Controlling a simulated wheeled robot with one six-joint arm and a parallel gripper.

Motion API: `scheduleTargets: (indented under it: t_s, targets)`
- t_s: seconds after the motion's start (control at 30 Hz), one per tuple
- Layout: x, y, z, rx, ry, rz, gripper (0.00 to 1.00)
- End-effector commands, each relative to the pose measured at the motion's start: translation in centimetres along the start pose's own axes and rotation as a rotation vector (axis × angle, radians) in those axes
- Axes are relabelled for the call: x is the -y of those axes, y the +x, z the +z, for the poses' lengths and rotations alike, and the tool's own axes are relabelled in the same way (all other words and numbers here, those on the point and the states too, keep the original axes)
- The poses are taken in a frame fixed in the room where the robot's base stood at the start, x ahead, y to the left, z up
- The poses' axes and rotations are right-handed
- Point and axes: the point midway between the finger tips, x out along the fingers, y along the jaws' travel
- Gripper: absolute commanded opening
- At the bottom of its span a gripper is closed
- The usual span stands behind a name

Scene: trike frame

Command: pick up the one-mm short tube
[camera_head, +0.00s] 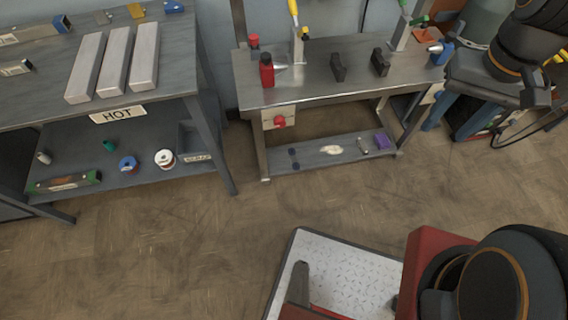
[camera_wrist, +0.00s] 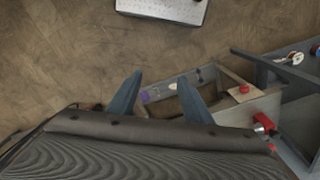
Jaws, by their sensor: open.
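My gripper (camera_head: 444,132) hangs at the upper right of the head view, in front of the right end of the steel bench. Its two blue fingers are apart and nothing shows between them. In the wrist view my gripper (camera_wrist: 160,76) is open over floor and bench shelf. A short grey tube with a pale label (camera_head: 15,68) lies at the left edge of the left table. The labels are too small to read, so I cannot tell which tube is one-mm. My gripper is far from both.
Three long pale bars (camera_head: 115,62) lie on the left table (camera_head: 180,60), above a HOT sign (camera_head: 118,114). The steel bench (camera_head: 320,85) holds a red bottle (camera_head: 267,70) and two dark blocks. Spools stand on the left lower shelf. The floor (camera_head: 170,250) between is clear.

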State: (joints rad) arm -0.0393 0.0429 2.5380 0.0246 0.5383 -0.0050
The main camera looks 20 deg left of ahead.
Motion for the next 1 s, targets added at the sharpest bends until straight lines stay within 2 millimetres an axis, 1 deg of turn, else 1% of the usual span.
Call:
scheduleTargets:
  t_s: [0.03, 0.17, 0.2, 0.37, 0.4, 0.47, 0.5, 0.67, 0.7, 0.77, 0.8, 0.87, 0.9, 0.97, 1.0]
  targets:
    - [0.7, 2.6, -1.2, -0.005, -0.017, -0.003, 0.45]
    - [2.9, 7.5, -4.0, -0.032, -0.062, -0.015, 0.45]
    - [3.6, 9.0, -4.9, -0.04, -0.076, -0.018, 0.45]
    - [6.8, 15.1, -8.1, -0.076, -0.132, -0.032, 0.45]
    - [7.5, 16.6, -8.8, -0.084, -0.146, -0.035, 0.45]
    - [8.7, 18.9, -9.8, -0.096, -0.166, -0.039, 0.45]
    - [9.6, 20.4, -10.5, -0.105, -0.179, -0.042, 0.45]
    - [12.9, 26.7, -12.9, -0.139, -0.231, -0.054, 0.45]
    - [13.7, 28.3, -13.4, -0.146, -0.243, -0.056, 0.45]
    - [15.0, 30.7, -14.2, -0.159, -0.263, -0.06, 0.45]
    - [15.8, 32.3, -14.7, -0.168, -0.276, -0.063, 0.45]
    - [17.1, 34.7, -15.4, -0.18, -0.294, -0.066, 0.45]
    - [18.0, 36.4, -15.8, -0.189, -0.307, -0.068, 0.45]
    - [19.2, 38.8, -16.4, -0.201, -0.327, -0.072, 0.45]
    - [20.1, 40.5, -16.7, -0.21, -0.339, -0.074, 0.45]
